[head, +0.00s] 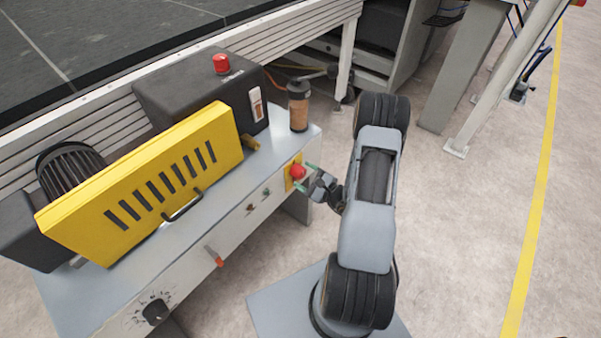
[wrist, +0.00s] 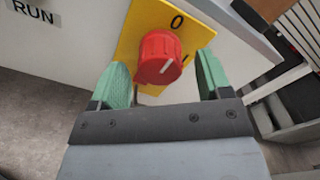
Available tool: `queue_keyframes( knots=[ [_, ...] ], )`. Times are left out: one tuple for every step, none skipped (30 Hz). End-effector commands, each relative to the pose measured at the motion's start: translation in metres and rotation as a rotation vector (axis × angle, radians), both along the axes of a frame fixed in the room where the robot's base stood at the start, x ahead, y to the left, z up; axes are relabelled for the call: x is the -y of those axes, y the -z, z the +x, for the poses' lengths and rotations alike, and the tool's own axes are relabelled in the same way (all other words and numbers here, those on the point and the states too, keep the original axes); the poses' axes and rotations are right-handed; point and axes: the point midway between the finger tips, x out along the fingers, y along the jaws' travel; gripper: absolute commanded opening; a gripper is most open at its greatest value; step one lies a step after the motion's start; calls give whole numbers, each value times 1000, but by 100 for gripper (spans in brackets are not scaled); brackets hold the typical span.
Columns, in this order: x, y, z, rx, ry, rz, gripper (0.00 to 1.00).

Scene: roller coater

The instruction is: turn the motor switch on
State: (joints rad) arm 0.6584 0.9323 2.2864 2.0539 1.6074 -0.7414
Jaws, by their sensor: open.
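The red rotary switch knob (head: 298,171) sits on a yellow plate at the right end of the machine's front panel. In the wrist view the knob (wrist: 158,58) has a short slanted white mark on its face. The yellow plate (wrist: 146,19) carries a "0" above and right of the knob and a partly hidden stroke at its right. My gripper (wrist: 165,78) is open, with one green finger pad on each side of the knob. I cannot tell whether the pads touch it. In the head view my gripper (head: 304,178) is at the knob.
A "RUN" label (wrist: 33,11) is left of the plate. The yellow guard (head: 150,185), a black box (head: 200,90) with a red button (head: 221,63), and a brown-black cylinder (head: 298,105) stand on the machine. A black dial (head: 155,311) is at lower left.

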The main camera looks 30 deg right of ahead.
Motion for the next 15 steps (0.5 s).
queue_keyframes(
  knots=[
    [-3, 0, 6, 1, -4, -2, 71],
    [-4, 0, 9, 0, -3, -2, 71],
    [-5, 0, 12, 0, -2, -2, 71],
    [-7, 0, 14, 0, -3, -2, 71],
    [-7, 0, 16, -1, -3, -1, 71],
    [-8, 0, 18, -1, -2, -1, 71],
    [-9, 0, 19, -1, -1, 0, 71],
    [-9, 0, 20, -1, -1, 0, 71],
    [-10, 0, 21, -1, -1, 0, 71],
    [-10, 0, 22, -1, -1, 0, 71],
    [-10, 0, 22, -1, -1, 0, 71],
    [-10, 0, 22, -1, -1, 0, 71],
    [-10, 0, 22, -1, -1, 0, 71],
    [-10, 0, 23, -1, -1, 0, 71],
    [-10, 0, 22, -1, -1, 0, 71]
  ],
)
